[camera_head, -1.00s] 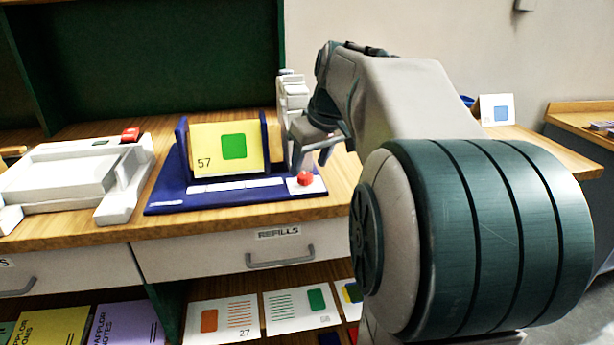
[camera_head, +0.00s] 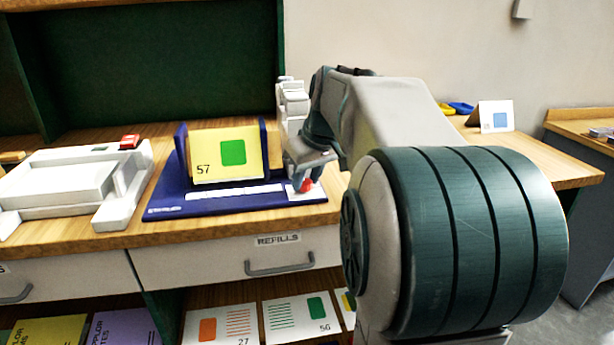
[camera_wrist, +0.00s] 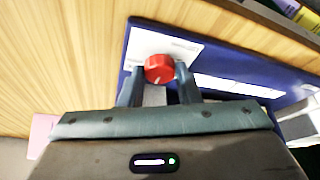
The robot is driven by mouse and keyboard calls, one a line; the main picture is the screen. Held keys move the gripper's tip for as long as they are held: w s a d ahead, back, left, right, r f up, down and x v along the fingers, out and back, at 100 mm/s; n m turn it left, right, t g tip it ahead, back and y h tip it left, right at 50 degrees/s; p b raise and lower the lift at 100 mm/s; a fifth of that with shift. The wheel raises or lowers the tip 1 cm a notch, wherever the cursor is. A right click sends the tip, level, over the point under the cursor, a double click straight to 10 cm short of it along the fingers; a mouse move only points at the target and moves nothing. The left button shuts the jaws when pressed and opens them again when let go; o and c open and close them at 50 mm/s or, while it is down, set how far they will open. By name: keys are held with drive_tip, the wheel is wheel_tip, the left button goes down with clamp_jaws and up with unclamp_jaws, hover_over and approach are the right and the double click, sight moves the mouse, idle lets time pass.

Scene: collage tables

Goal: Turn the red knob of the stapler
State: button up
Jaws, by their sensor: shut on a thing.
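The stapler has a dark blue base (camera_head: 165,207) with a yellow card (camera_head: 212,172) marked 57 standing in it. My gripper (camera_head: 303,186) reaches down at the knob. In the wrist view my gripper (camera_wrist: 159,76) has a finger on each side of the knob, shut on it.
A white machine (camera_head: 75,180) with a red button (camera_head: 130,141) stands left of the stapler. A drawer labelled REFILLS (camera_head: 235,256) is below the wooden tabletop. A card with a blue square (camera_head: 496,117) and blue and yellow trays (camera_head: 460,108) are at the back right.

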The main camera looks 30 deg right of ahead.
drive_tip(key=shift+a+r+m+h+p, duration=0.15)
drive_tip(key=shift+m+h+p, duration=0.4)
drive_tip(key=shift+m, duration=0.75)
drive_tip(key=shift+m+h+p, duration=0.65)
drive_tip(key=shift+m+p, duration=0.05)
drive_tip(key=shift+m, duration=0.9)
drive_tip(key=shift+a, duration=0.1)
drive_tip(key=o, duration=1)
drive_tip(key=p+v, duration=0.3)
drive_tip(key=v, duration=1)
drive_tip(key=shift+a+r, duration=0.1)
drive_tip(key=shift+r, duration=0.2)
